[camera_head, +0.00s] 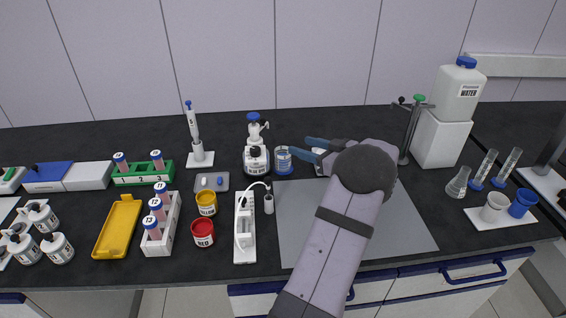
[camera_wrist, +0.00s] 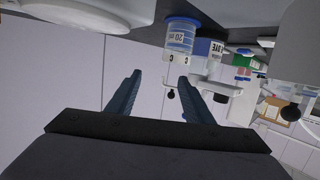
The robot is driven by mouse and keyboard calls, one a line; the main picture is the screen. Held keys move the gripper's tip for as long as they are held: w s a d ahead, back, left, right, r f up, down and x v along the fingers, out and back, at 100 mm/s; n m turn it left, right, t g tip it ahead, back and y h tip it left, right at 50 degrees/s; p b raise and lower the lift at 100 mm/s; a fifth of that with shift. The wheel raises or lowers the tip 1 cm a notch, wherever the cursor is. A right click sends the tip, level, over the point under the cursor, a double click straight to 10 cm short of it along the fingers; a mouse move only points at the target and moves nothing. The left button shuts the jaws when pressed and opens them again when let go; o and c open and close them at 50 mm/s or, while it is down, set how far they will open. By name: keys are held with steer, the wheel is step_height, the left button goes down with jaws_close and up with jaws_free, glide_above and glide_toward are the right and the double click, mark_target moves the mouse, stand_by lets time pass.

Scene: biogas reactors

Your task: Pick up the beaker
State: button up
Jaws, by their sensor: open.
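The beaker (camera_head: 283,160) is a clear cylinder with a blue base, standing upright on the dark bench left of my gripper (camera_head: 299,146). In the wrist view the beaker (camera_wrist: 180,38) appears upside down, with printed marks, beyond the fingertips and a little right of the middle between them. My gripper (camera_wrist: 160,75) is open with nothing between its blue fingers. In the head view the fingers point left toward the beaker, close to its upper part. I cannot tell whether the lower finger touches it.
A bottle with a blue cap (camera_head: 256,158) stands just left of the beaker. A grey mat (camera_head: 410,235) lies under my arm. A metal stand (camera_head: 411,125) and a water container (camera_head: 460,92) are behind right. A white device (camera_head: 244,232) stands front left.

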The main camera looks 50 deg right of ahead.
steer(key=shift+s+a+f+n+t+y, duration=0.4)
steer(key=shift+s+a+f+n+y, duration=0.2)
steer(key=shift+s+a+f+y, duration=0.45)
steer(key=p, duration=0.2)
glide_above(288, 170)
steer(key=shift+w+d+f, duration=0.1)
steer(key=shift+w+f, duration=0.05)
steer(key=shift+f, duration=0.3)
steer(key=shift+w+d+f, duration=0.1)
steer(key=shift+f, duration=0.35)
steer(key=c, duration=0.9)
steer(key=shift+c, duration=0.3)
steer(key=shift+r, duration=0.15)
